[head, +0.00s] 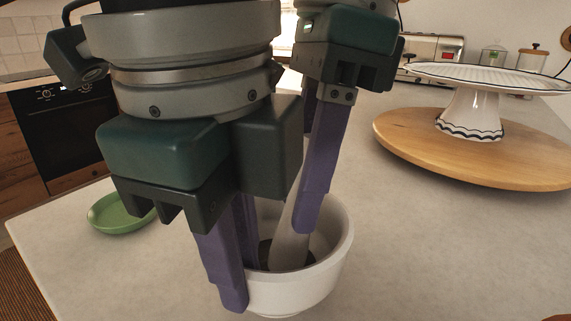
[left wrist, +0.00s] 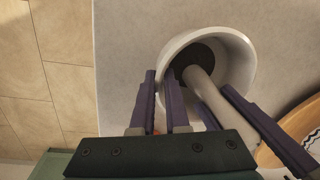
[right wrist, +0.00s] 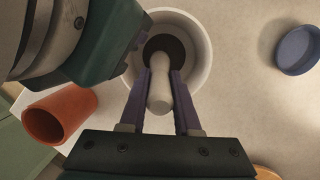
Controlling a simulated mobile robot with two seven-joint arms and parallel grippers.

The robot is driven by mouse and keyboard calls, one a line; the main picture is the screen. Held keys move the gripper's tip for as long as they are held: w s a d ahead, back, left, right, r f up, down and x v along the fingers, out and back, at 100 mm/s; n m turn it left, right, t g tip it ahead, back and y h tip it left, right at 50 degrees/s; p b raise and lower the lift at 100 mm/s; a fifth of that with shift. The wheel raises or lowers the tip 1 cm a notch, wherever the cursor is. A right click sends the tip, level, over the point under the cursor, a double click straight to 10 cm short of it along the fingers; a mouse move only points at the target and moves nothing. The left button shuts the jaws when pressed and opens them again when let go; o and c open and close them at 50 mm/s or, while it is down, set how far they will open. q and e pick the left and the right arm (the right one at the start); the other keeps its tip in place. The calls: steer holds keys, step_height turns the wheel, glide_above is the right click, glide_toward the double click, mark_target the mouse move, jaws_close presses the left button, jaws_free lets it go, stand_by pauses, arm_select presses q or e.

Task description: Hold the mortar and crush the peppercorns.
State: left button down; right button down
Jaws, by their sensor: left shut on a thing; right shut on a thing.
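The white mortar (head: 338,262) stands on the pale counter. My left gripper (head: 240,284) is shut on its near left wall, one finger outside and one inside; the left wrist view shows the mortar (left wrist: 243,55) with these fingers at its rim. The pale pestle (head: 290,245) leans in the mortar with its lower end in the bowl. My right gripper (head: 303,215) is shut on the pestle; in the right wrist view the pestle (right wrist: 159,92) is between both fingers. A dark patch (right wrist: 178,46) covers the mortar's floor around the pestle tip; single peppercorns cannot be made out.
A green dish (head: 118,216) lies left of the mortar. A wooden board (head: 420,135) with a white cake stand (head: 470,112) is at the right. The right wrist view shows a red-orange cup (right wrist: 62,116) and a blue dish (right wrist: 297,50). Counter right of the mortar is clear.

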steer(key=shift+w+a+f, duration=0.15)
steer(key=shift+w+a, duration=0.05)
steer(key=shift+a, duration=0.1)
steer(key=shift+s+d, duration=0.25)
steer(key=shift+d, duration=0.15)
steer(key=shift+w+a, duration=0.1)
steer(key=shift+w, duration=0.6)
